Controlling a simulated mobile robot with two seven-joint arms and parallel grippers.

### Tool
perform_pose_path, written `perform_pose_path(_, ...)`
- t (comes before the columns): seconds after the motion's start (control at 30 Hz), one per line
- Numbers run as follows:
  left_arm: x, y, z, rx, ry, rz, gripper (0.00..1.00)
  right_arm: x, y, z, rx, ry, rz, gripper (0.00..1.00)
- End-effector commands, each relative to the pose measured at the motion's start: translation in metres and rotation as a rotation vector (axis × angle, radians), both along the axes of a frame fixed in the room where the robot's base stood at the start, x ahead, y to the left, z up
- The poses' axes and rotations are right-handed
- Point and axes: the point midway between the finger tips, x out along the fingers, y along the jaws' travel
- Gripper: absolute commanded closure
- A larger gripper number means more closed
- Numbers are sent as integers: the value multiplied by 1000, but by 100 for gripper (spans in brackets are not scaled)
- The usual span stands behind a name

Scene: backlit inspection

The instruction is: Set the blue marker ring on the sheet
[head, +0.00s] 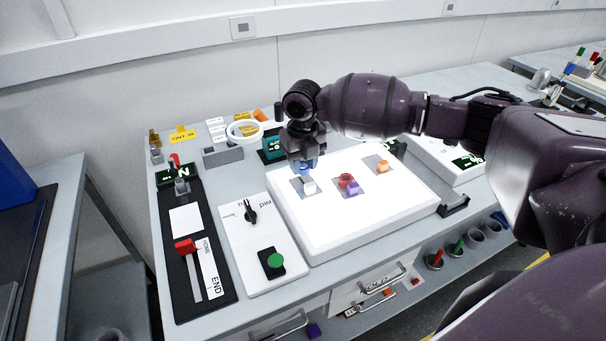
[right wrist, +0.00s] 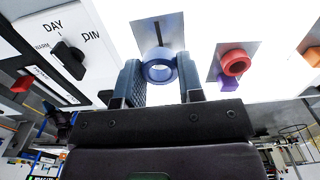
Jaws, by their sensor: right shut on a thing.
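The blue marker ring (right wrist: 158,66) is between the fingers of my right gripper (right wrist: 159,72), which is shut on it. In the head view my right gripper (head: 304,160) points down over the left part of the lit white panel (head: 345,225). A grey sheet (head: 297,187) lies on the panel below it, and a small pale block (head: 310,187) shows there. In the right wrist view the grey sheet (right wrist: 172,27) is behind the ring. I cannot tell whether the ring touches it. My left gripper is not in view.
A red ring (head: 346,179) and a purple block (head: 352,188) lie on another grey sheet to the right, with an orange piece (head: 382,166) beyond. A control plate with a black knob (head: 251,212) and green button (head: 275,260) stands left of the panel. The panel's front is clear.

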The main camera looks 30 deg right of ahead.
Motion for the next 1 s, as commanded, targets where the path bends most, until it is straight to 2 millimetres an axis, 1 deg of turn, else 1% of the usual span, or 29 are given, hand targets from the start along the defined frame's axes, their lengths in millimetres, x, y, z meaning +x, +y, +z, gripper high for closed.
perform_pose_path(0.03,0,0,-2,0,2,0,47,-1,0,-11,-1,4,0,87)
perform_pose_path(0.1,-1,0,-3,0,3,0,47,-1,0,-23,-1,5,-1,87)
perform_pose_path(0.2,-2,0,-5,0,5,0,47,0,0,-35,0,3,0,87)
perform_pose_path(0.63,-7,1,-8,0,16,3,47,0,0,-41,-1,1,0,87)
perform_pose_path(0.67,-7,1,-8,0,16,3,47,0,0,-41,-1,1,0,64)
perform_pose_path(0.8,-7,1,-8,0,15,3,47,0,0,-40,-1,1,0,42)
perform_pose_path(0.83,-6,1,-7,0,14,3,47,0,0,-40,-1,1,0,40)
perform_pose_path(1.0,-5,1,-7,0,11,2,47,0,0,-40,-1,1,0,40)
